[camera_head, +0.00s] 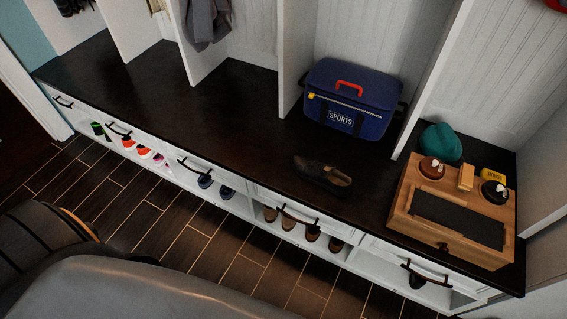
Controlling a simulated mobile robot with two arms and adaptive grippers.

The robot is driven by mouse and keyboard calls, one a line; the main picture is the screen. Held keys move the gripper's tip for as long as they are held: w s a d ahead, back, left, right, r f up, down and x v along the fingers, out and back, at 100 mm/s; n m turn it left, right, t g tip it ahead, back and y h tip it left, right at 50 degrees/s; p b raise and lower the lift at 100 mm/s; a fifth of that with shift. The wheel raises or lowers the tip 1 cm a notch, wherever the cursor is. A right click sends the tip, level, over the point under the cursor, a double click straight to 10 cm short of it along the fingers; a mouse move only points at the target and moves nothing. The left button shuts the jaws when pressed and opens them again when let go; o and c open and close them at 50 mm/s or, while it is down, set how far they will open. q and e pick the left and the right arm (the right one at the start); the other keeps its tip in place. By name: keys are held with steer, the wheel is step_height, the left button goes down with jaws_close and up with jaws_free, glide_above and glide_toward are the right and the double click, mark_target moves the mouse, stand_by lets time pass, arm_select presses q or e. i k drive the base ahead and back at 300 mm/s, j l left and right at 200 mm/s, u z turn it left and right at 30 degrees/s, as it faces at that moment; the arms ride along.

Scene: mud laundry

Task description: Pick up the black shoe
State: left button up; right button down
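The black shoe (323,174) lies on the dark bench top (215,112), near its front edge and in front of a blue sports bag. It looks dark with a brownish opening at its right end. Neither of my grippers shows in the head view, so nothing of mine is seen touching the shoe.
The blue sports bag (353,100) stands behind the shoe. A wooden box (408,198) with shoe-care items and a teal cap (441,142) are to the right. White dividers (294,60) rise from the bench. Several shoes sit in cubbies below. The bench's left stretch is clear.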

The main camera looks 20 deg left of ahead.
mark_target(327, 176)
steer(key=u, duration=0.4)
steer(key=k+l+z, duration=0.1)
steer(key=l, duration=0.2)
steer(key=k+l, duration=0.2)
steer(key=l, duration=0.15)
steer(key=k+l+z, duration=0.15)
steer(key=l, duration=0.15)
steer(key=k+l+z, duration=0.1)
steer(key=l, duration=0.25)
